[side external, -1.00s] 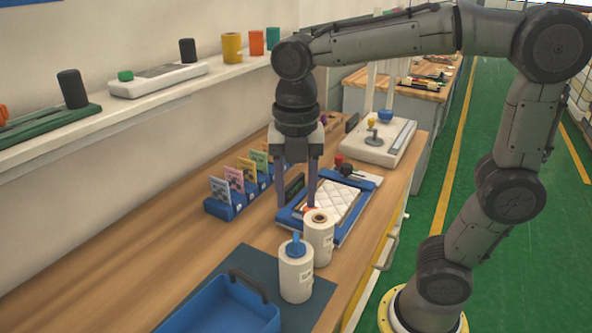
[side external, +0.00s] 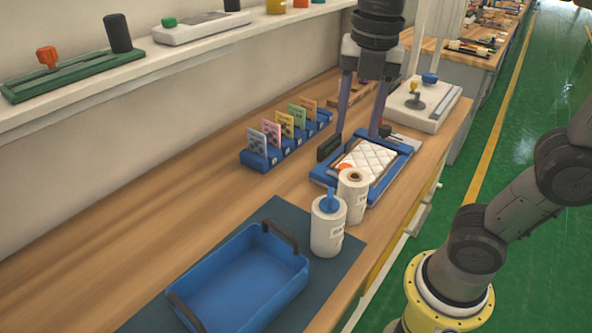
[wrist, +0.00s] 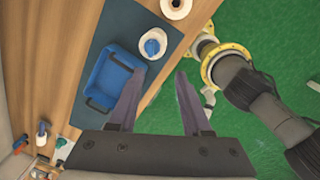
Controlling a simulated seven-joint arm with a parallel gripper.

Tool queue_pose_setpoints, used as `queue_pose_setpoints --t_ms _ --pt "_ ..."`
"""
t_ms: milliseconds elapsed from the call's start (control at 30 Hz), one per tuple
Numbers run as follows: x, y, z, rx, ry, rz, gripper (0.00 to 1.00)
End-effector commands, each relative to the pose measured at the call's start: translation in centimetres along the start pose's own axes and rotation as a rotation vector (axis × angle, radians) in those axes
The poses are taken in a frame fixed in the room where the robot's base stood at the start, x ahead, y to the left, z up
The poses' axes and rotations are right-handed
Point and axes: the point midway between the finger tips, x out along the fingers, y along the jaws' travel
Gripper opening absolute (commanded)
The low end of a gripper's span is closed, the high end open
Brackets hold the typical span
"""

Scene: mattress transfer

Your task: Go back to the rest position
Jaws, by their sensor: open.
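My gripper (side external: 357,136) is open, with nothing between its fingers. It points down and shows above the far side of a blue frame (side external: 390,178) in the side view. A white quilted mattress (side external: 372,156) lies flat in that frame, apart from the fingers. An orange-red piece (side external: 345,168) shows at its near end, partly hidden by a roll. In the wrist view my open gripper (wrist: 160,77) shows both fingers apart, and the mattress is not visible.
Two white rolls (side external: 328,226) stand close in front of the frame. A blue tray (side external: 240,282) with dark handles sits on a dark mat (side external: 338,262). A blue card rack (side external: 262,160) stands left of the frame. The left stretch of wooden bench is clear.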

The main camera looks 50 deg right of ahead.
Motion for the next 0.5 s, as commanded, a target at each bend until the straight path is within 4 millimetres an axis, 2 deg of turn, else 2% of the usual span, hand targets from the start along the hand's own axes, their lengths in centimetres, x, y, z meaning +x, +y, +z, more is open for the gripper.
queue_pose_setpoints --t_ms 33,100,200,500 --pt "0.1 -1.6 0.0 0.065 -0.011 0.03 0.49" --pt "0.6 -3.3 -0.1 0.215 -0.024 0.077 0.49" --pt "1.6 -5.0 -0.2 0.441 -0.029 0.138 0.49" --pt "5.5 -8.2 -0.6 1.175 0.036 0.319 0.49"
